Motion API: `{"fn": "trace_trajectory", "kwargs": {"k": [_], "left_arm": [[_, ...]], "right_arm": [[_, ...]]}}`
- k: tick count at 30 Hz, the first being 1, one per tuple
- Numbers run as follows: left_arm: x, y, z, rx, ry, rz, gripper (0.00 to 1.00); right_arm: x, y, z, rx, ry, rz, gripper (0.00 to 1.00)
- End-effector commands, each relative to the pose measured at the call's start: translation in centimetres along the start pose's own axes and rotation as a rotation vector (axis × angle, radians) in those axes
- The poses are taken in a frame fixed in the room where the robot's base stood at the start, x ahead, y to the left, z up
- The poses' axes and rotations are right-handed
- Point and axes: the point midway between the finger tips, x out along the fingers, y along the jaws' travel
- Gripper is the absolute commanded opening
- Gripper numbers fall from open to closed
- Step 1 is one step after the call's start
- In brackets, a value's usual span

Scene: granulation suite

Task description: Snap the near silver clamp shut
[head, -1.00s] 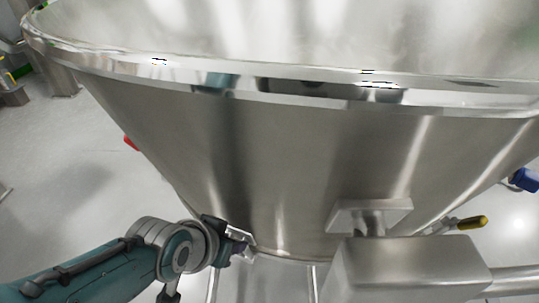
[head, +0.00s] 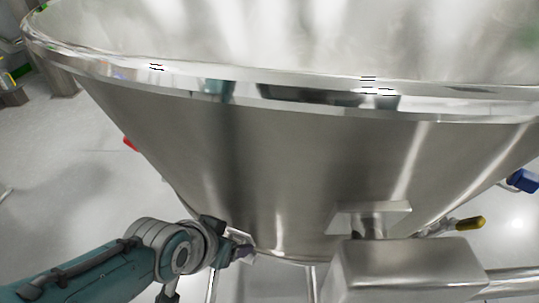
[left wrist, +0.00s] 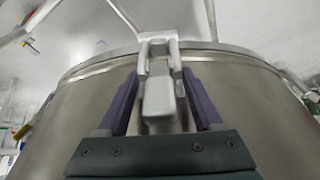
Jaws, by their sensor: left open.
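The near silver clamp (left wrist: 159,97) is in the middle of the left wrist view, on the rim of the steel vessel (left wrist: 240,95). Its lever hangs between the two purple fingers of my left gripper (left wrist: 158,92), with a finger on each side. The fingers are apart and the gripper is open. In the head view my left gripper (head: 246,252) is at the lower edge of the big steel cone (head: 270,170), and the clamp is mostly hidden by it. Whether the fingers touch the lever, I cannot tell. My right gripper is not in view.
A steel box on a bracket (head: 415,270) stands right of my left gripper. A yellow-handled valve (head: 468,223) and a blue part (head: 523,181) are at the right. The light floor at the left (head: 60,200) is mostly clear.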

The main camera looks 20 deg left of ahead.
Motion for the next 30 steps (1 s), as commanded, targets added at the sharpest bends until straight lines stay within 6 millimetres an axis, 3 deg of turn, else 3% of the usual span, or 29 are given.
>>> {"fn": "trace_trajectory", "kwargs": {"k": [9,15,30], "left_arm": [[-5.9,0.0,-0.5,-0.001,-0.002,0.0,0.68],[-8.7,0.0,-0.2,0.0,-0.002,0.0,0.68],[-9.5,0.0,0.0,0.0,-0.001,0.0,0.68]], "right_arm": [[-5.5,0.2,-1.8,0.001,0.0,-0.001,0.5],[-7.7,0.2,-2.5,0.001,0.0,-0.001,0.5],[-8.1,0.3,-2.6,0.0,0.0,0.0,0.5]]}}
